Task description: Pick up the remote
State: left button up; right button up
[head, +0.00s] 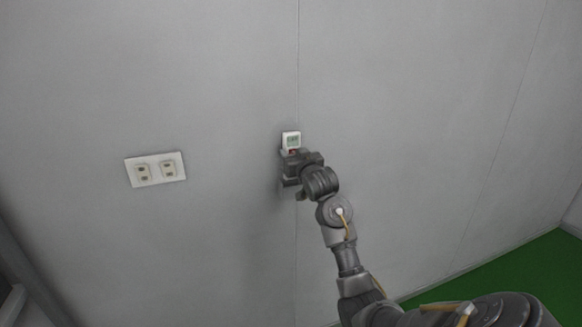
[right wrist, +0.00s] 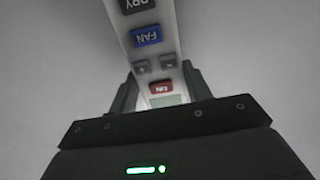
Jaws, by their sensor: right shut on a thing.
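The remote (head: 291,138) is white with a small greenish screen and shows at the wall in the middle of the head view. My right gripper (head: 293,156) is shut on it, and hides its lower part in that view. In the right wrist view the remote (right wrist: 165,50) runs between the two dark fingers, with dark, blue and grey buttons and a red one near the screen. Its lettering appears upside down there. I cannot tell whether the remote still touches the wall or a holder. My left gripper is not in view.
A white plate with two sockets (head: 155,169) is on the grey wall (head: 400,100) left of the remote. A green floor (head: 500,268) shows at the lower right. The wall around the remote is otherwise bare.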

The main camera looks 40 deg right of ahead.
jog(key=b+v, duration=0.1)
jog(key=v, duration=0.6)
jog(key=shift+s+f+b, duration=0.15)
jog(key=shift+s+b, duration=0.2)
jog(key=v, duration=0.9)
jog(key=shift+a+p, duration=0.1)
jog(key=shift+p, duration=0.3)
jog(key=shift+w, duration=0.1)
